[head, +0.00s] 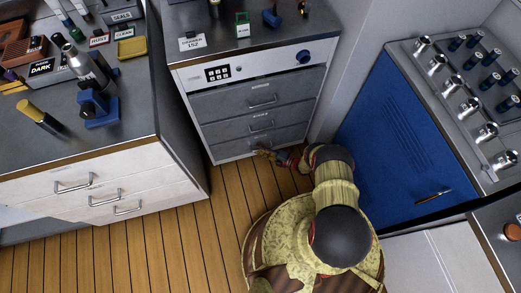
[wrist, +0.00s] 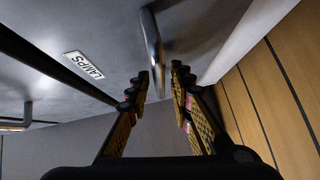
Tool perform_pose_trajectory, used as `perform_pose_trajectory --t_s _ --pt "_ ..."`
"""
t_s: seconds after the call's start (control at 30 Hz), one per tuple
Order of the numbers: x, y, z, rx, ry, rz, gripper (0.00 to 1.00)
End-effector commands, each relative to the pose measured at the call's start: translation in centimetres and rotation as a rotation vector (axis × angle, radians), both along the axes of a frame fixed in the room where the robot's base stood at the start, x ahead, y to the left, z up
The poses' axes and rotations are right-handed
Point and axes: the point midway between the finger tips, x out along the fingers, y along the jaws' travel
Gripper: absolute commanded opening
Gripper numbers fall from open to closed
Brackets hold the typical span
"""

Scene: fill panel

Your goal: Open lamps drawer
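The lamps drawer shows in the wrist view as a grey front with a white LAMPS label (wrist: 83,65) and a metal bar handle (wrist: 153,42). My gripper (wrist: 160,72) is open. The near end of the handle lies between its two fingertips, with small gaps seeming to show on both sides; contact is hard to tell. In the head view my gripper (head: 266,153) is low at the front of the grey drawer cabinet (head: 207,112), by its bottom drawer. My arm and gripper cover part of that area. The drawers look shut.
Wooden floor (head: 150,243) lies in front of the cabinet. A white drawer unit (head: 150,160) under a cluttered worktop stands at the left. A blue cabinet (head: 375,150) stands at the right, close to my arm. Other drawer handles (head: 261,102) are above my gripper.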

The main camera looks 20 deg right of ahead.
Motion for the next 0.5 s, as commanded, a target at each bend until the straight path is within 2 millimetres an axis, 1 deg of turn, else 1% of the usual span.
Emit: perform_pose_trajectory --t_s 0.07,0.33,0.5 --pt "-0.02 0.0 -0.01 0.0 0.0 0.0 0.16" --pt "-0.02 -0.01 -0.02 0.0 0.0 0.0 0.0" --pt "-0.03 0.0 -0.02 0.0 0.0 0.0 0.0"
